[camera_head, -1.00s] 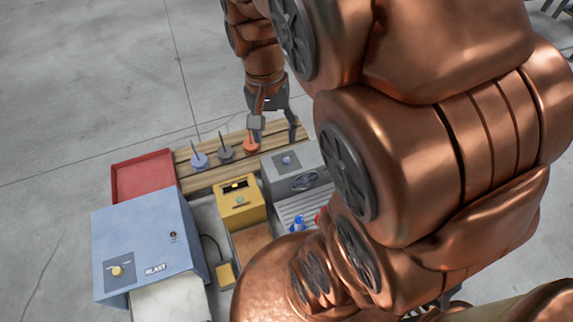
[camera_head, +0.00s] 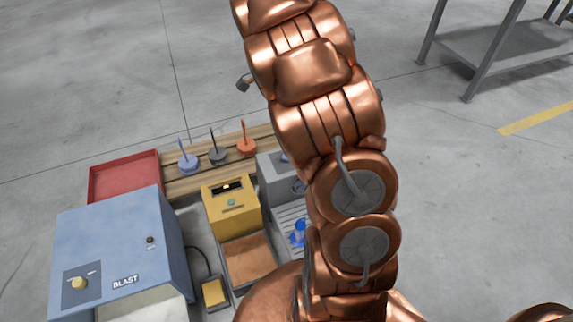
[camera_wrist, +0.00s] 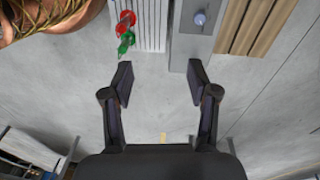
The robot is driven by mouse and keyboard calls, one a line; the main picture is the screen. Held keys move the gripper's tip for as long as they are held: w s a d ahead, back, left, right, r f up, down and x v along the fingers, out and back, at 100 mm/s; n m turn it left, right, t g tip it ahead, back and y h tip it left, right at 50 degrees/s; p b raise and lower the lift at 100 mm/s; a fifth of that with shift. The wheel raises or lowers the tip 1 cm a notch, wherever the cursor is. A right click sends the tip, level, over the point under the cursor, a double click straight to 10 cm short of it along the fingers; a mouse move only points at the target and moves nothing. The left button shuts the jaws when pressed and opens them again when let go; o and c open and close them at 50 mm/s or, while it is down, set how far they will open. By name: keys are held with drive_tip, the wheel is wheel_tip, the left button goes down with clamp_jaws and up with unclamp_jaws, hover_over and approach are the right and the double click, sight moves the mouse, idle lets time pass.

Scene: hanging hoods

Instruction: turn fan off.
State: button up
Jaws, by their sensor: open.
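A grey box (camera_head: 270,172) with a round grille stands right of the yellow box in the head view, partly hidden by my arm. In the wrist view the grey box (camera_wrist: 190,45) is at the top, with a round bluish knob (camera_wrist: 200,19) on its face. I cannot read the knob's setting. My gripper (camera_wrist: 161,80) is open and empty in the wrist view, its fingertips apart over the floor below the grey box, touching nothing. In the head view I cannot make out the gripper clearly.
A yellow box (camera_head: 230,195), a blue box marked BLAST (camera_head: 120,235) and a red tray (camera_head: 124,170) stand at left. Blue, grey and orange upright pieces stand on wooden slats (camera_head: 190,185). Red and green items (camera_wrist: 126,30) lie on a slatted panel (camera_wrist: 152,25). Open floor lies right.

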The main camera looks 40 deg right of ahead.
sight(286, 157)
drive_tip(key=w+d+f+m+b, duration=0.2)
drive_tip(key=f+b, duration=0.2)
drive_tip(key=f, duration=0.3)
drive_tip(key=w+d+f+m+b, duration=0.2)
drive_tip(key=w+f+b, duration=0.1)
drive_tip(key=f, duration=0.5)
drive_tip(key=w+d+f+m+y+b, duration=0.1)
drive_tip(key=w+d+f+m+b, duration=0.1)
drive_tip(key=f, duration=0.6)
drive_tip(key=shift+w+d+f+t+b, duration=0.1)
drive_tip(key=shift+w+d+t+b, duration=0.35)
drive_tip(key=shift+b, duration=0.85)
drive_tip(key=shift+s+f+b, duration=0.1)
drive_tip(key=shift+f+b, duration=1.5)
drive_tip(key=shift+f, duration=2.25)
clamp_jaws()
